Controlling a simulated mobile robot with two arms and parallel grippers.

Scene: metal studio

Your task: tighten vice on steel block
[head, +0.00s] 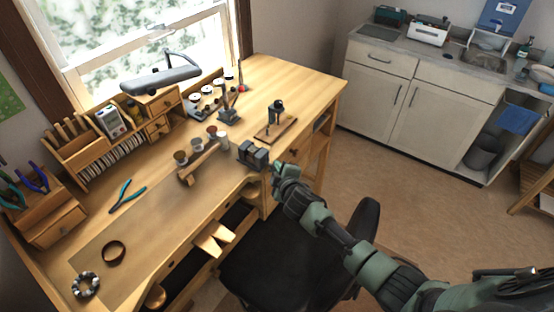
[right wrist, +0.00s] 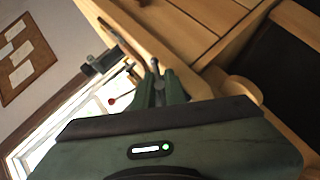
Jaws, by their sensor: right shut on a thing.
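A dark grey vice (head: 252,154) sits at the front edge of the wooden workbench. My right gripper (head: 277,169) is at the vice's right end, on the handle side. Its green fingers (right wrist: 162,88) are close together in the right wrist view, with a small grey part, seemingly the vice handle (right wrist: 158,90), between them. The handle is mostly hidden by the fingers. The steel block cannot be made out apart from the vice jaws at this size. My left gripper is not in view.
The workbench (head: 165,195) carries small pots (head: 197,144) on a wooden stand left of the vice, a small press (head: 277,110) behind it and teal pliers (head: 127,196) further left. A black chair (head: 262,265) stands in front, below my right arm.

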